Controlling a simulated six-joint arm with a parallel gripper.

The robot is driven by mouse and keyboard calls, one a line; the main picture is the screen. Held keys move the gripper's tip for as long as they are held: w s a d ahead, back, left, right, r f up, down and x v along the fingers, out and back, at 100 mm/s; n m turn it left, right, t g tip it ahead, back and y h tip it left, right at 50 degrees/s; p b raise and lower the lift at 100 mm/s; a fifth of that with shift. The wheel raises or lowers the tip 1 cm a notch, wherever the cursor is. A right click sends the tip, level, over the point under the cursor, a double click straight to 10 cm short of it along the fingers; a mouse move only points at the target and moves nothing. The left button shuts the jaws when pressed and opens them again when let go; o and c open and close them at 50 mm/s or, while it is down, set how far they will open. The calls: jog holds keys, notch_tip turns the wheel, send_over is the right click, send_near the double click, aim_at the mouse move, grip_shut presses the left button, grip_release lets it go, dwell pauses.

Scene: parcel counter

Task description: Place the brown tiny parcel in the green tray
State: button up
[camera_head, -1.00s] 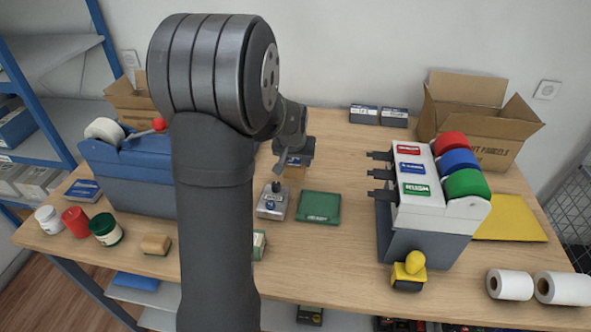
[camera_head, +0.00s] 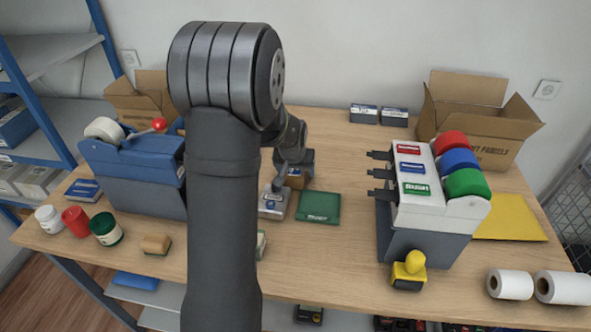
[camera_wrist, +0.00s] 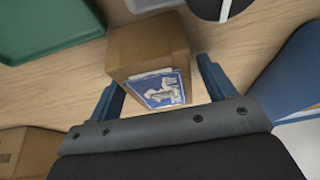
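The brown tiny parcel (camera_head: 296,180) stands on the counter behind the green tray, partly hidden by my gripper. In the wrist view the parcel (camera_wrist: 148,42) shows a blue and white label and lies between and a little beyond my gripper's (camera_wrist: 163,85) two blue fingers. The fingers are apart, with a gap visible on each side of the parcel. The green tray (camera_head: 319,207) lies flat and looks empty; its corner shows at the upper left of the wrist view (camera_wrist: 45,25).
A grey metal device (camera_head: 272,204) stands just left of the tray. A tape dispenser rack (camera_head: 425,215) is to the right, a blue machine (camera_head: 135,185) to the left. A yellow-handled stamp (camera_head: 408,272) is at the front. The counter right of the tray is clear.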

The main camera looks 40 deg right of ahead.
jog(key=shift+r, duration=0.1)
jog(key=shift+o, duration=0.4)
jog(key=v, duration=1.2)
jog(key=shift+r, duration=0.1)
notch_tip(320, 180, up, 6)
jog(key=w+d+g+y, duration=0.1)
jog(key=d+g+y, duration=0.1)
jog(key=f, duration=0.4)
jog(key=w+f, duration=0.1)
jog(key=f, duration=0.3)
jog(key=d+f, duration=0.1)
jog(key=f, duration=0.2)
jog(key=shift+w+f, duration=0.2)
jog(key=shift+f, duration=0.2)
jog(key=shift+w+d+f, duration=0.1)
jog(key=shift+w+f, duration=0.05)
jog(key=shift+f, duration=0.7)
jog(key=shift+w+f, duration=0.15)
jog(key=shift+f, duration=0.75)
jog(key=shift+w+d+f, duration=0.1)
jog(key=shift+w+f, duration=0.1)
jog(key=shift+f, duration=0.65)
jog(key=c, duration=1.3)
jog(key=shift+r, duration=0.1)
